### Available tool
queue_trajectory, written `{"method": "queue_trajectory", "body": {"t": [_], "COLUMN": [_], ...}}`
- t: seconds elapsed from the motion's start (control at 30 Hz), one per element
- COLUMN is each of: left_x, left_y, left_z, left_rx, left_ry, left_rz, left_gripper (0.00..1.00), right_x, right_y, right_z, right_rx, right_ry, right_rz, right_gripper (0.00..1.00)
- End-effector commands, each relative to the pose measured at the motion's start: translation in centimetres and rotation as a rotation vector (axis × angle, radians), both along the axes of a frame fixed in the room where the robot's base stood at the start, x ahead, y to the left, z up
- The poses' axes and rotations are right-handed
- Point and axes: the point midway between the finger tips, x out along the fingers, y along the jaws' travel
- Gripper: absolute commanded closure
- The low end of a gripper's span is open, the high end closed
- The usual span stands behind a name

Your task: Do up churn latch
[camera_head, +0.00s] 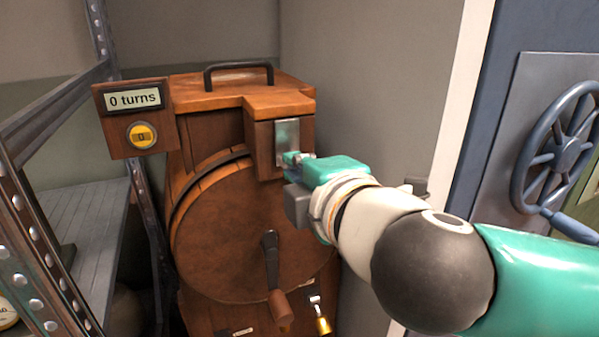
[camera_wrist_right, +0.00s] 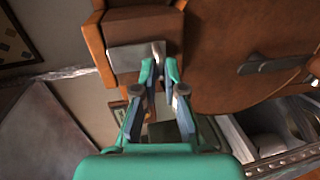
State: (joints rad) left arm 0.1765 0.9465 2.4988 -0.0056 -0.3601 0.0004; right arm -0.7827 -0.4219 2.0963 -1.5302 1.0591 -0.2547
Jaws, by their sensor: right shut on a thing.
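The wooden churn (camera_head: 235,220) stands in the middle of the head view, with a round drum, a crank (camera_head: 272,265) on its front and a dark handle on its lid (camera_head: 232,90). The latch (camera_head: 287,138) is a metal plate at the churn's upper right front; its plate also shows in the right wrist view (camera_wrist_right: 135,57). My right gripper (camera_head: 294,160) is at the lower part of this plate. In the right wrist view its fingertips (camera_wrist_right: 160,62) are closed on the small metal latch tab (camera_wrist_right: 158,48). The fingers partly hide the tab. My left gripper is not in view.
A sign reading "0 turns" (camera_head: 134,98) with a yellow button (camera_head: 142,135) is on the churn's left. A metal shelf rack (camera_head: 75,240) stands at left. A blue door with a handwheel (camera_head: 555,150) is at right. A brass-coloured tap (camera_head: 322,325) sits low on the churn.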

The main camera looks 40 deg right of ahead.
Motion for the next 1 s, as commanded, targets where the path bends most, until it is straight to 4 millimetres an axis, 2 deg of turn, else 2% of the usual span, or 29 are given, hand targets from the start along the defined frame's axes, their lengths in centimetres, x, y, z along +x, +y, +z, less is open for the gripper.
{"method": "queue_trajectory", "body": {"t": [0.03, 0.1, 0.13, 0.27, 0.67, 0.83, 1.0], "left_x": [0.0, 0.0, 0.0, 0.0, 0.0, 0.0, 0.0], "left_y": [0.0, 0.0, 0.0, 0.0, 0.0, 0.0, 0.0], "left_z": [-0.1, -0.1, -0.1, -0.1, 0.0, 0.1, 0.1], "left_rx": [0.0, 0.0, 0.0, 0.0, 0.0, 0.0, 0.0], "left_ry": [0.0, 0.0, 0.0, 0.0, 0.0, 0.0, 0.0], "left_rz": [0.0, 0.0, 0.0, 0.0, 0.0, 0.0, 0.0], "left_gripper": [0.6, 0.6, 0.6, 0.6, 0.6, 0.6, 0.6], "right_x": [0.0, 0.0, 0.0, 0.0, -0.3, -1.4, -3.6], "right_y": [0.1, 0.1, 0.1, 0.1, 0.1, 0.5, 1.1], "right_z": [-0.6, -0.6, -0.6, -0.5, -0.1, 0.2, 0.5], "right_rx": [-0.002, -0.002, -0.002, -0.001, 0.0, 0.0, 0.002], "right_ry": [0.016, 0.016, 0.016, 0.013, 0.005, 0.002, 0.002], "right_rz": [-0.002, -0.002, -0.002, -0.001, 0.001, 0.004, 0.007], "right_gripper": [1.0, 1.0, 0.87, 0.66, 0.66, 0.66, 0.66]}}
